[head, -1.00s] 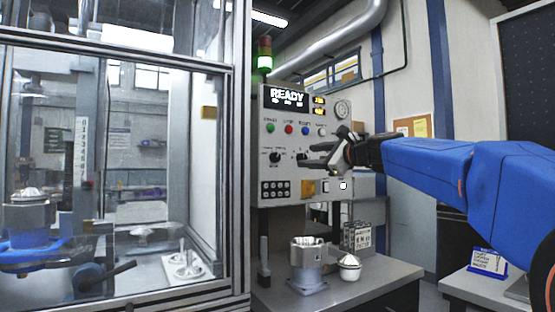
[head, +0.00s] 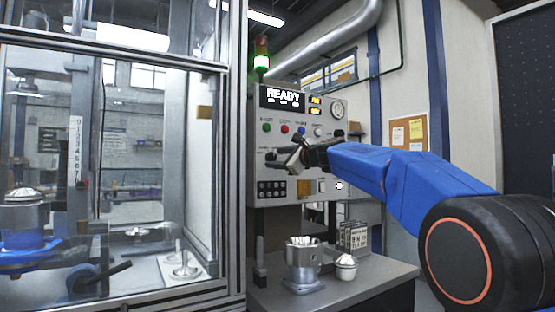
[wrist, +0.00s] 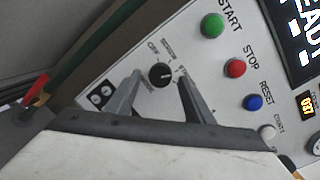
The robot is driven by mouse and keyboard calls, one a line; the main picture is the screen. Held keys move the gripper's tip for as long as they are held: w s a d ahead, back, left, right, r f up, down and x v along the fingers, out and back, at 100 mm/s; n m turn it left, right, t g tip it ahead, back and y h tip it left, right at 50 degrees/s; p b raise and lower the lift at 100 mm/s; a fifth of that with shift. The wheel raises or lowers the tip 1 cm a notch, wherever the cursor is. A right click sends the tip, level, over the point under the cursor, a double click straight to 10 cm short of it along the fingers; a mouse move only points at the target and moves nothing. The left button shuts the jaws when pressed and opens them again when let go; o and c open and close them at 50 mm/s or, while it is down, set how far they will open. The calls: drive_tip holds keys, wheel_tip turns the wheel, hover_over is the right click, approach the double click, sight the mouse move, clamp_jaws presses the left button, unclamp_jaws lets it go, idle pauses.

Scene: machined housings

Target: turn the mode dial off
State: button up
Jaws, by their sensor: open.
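The mode dial (wrist: 160,74) is a round black knob on the pale control panel (wrist: 100,78). In the wrist view it shows between the two grey fingers of my gripper (wrist: 159,82), with small printed labels around it, one reading OFF. The fingers stand open, one on each side of the dial in the picture. I cannot tell whether they touch it or how deep they reach. The dial's pointer direction is too small to tell. In the head view my gripper (head: 288,155) is at the panel's lower middle and largely covers the dial area.
The display (head: 283,97) reads READY. A metal housing (head: 302,262) stands on the table; a glazed cabinet (head: 238,150) is at left.

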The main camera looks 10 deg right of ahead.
drive_tip(key=shift+w, duration=0.15)
drive_tip(key=c, duration=1)
drive_tip(key=shift+a, duration=0.1)
drive_tip(key=shift+c, duration=0.2)
